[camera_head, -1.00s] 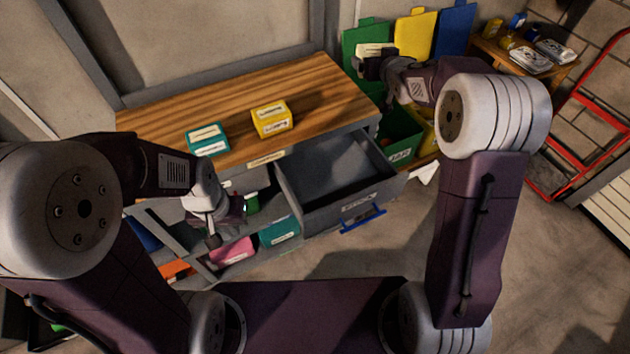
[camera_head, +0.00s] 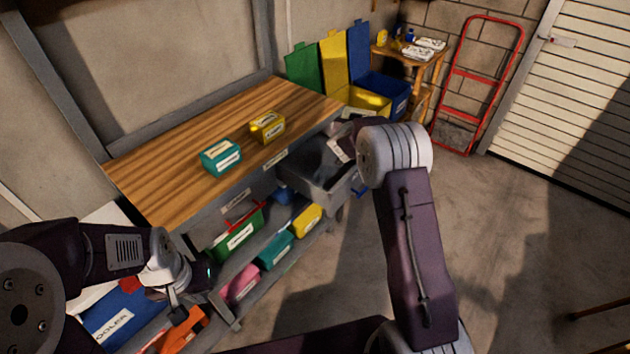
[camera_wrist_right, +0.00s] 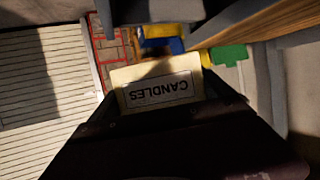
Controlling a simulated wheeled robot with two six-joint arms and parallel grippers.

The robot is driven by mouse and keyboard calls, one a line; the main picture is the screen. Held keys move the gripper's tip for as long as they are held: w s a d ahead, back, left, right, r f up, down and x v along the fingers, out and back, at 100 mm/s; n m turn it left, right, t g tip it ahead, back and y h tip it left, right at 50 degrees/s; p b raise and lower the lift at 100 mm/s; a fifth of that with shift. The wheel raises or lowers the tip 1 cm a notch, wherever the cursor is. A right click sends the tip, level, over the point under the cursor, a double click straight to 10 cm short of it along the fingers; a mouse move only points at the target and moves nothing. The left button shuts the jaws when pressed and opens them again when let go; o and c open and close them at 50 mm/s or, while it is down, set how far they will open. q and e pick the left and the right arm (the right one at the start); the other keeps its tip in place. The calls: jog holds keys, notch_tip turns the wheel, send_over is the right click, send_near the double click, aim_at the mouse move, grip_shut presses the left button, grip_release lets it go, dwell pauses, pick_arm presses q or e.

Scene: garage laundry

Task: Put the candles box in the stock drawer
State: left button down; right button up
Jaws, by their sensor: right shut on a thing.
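The candles box (camera_wrist_right: 128,74), cream with a white CANDLES label, shows upside down in the right wrist view. My right gripper (camera_wrist_right: 168,110) is shut on it. In the head view the right forearm hides most of that gripper, near the drawer; the box cannot be made out clearly there. The grey drawer (camera_head: 302,181) under the worktop is pulled out, partly hidden by my right arm; its front label is not readable now. My left gripper (camera_head: 190,292) is low at the left, by the lower shelf, with no object seen in it; its jaw opening is unclear.
A teal box (camera_head: 221,157) and a yellow box (camera_head: 267,127) stand on the wooden worktop (camera_head: 180,135). Several coloured boxes sit on the shelves below. Lidded bins, a small table (camera_head: 425,62) and a red hand truck (camera_head: 478,85) stand behind.

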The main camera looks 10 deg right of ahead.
jog(key=f, duration=0.2)
jog(key=d+f, duration=0.1)
jog(key=shift+s+f, duration=0.1)
jog(key=shift+f, duration=0.25)
jog(key=shift+d+f, duration=0.1)
jog(key=shift+f, duration=0.05)
jog(key=a+f+b, duration=0.1)
jog(key=a+f, duration=0.5)
jog(key=a, duration=0.5)
send_over(322, 175)
notch_tip(322, 175, down, 5)
jog(key=shift+r+b, duration=0.15)
jog(key=shift+b, duration=0.25)
